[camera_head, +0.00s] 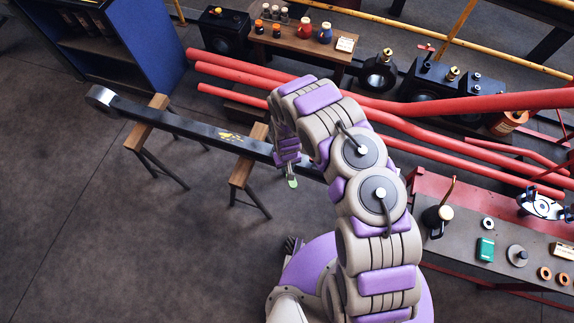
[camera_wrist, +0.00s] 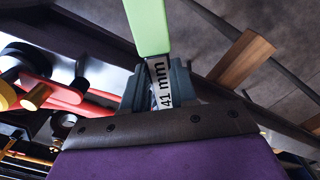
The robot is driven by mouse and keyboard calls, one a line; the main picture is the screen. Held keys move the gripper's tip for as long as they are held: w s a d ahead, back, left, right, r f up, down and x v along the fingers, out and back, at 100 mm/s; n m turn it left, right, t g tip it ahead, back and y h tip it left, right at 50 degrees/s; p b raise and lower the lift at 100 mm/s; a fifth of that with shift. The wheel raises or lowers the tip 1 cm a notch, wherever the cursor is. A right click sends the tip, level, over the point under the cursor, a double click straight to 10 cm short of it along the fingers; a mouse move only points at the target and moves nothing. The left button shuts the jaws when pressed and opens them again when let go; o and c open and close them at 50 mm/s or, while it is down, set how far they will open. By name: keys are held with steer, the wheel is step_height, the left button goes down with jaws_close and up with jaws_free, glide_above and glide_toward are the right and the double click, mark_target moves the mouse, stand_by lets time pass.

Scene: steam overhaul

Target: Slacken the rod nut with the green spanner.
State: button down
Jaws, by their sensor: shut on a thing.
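My gripper (camera_wrist: 158,90) is shut on the green spanner (camera_wrist: 148,25), whose grey part with a "41 mm" marking lies between the jaws. In the head view my gripper (camera_head: 288,158) hangs beside the long dark rod (camera_head: 190,125), and a small green end of the spanner (camera_head: 292,182) shows below it. The rod lies across two wooden-topped trestles (camera_head: 147,122) and has a round bright eye at its left end. I cannot make out the rod nut; my arm covers the rod's right part. The spanner's jaw is not clearly seen.
Red pipes (camera_head: 240,75) run behind the rod. A blue cabinet (camera_head: 155,50) stands at the back left. A wooden bench (camera_head: 290,43) holds several small jars. At the right, a red-framed bench (camera_head: 460,250) holds a dark can, a green box and rings. The left floor is clear.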

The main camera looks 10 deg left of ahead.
steer(key=shift+r+p, duration=1.85)
steer(key=shift+r, duration=0.2)
step_height(320, 180, up, 4)
steer(key=p, duration=0.4)
steer(key=shift+r, duration=0.1)
steer(key=s+d+p, duration=0.7)
steer(key=s+p, duration=0.3)
steer(key=s, duration=0.2)
steer(key=shift+d+p, duration=0.2)
steer(key=shift+p, duration=0.15)
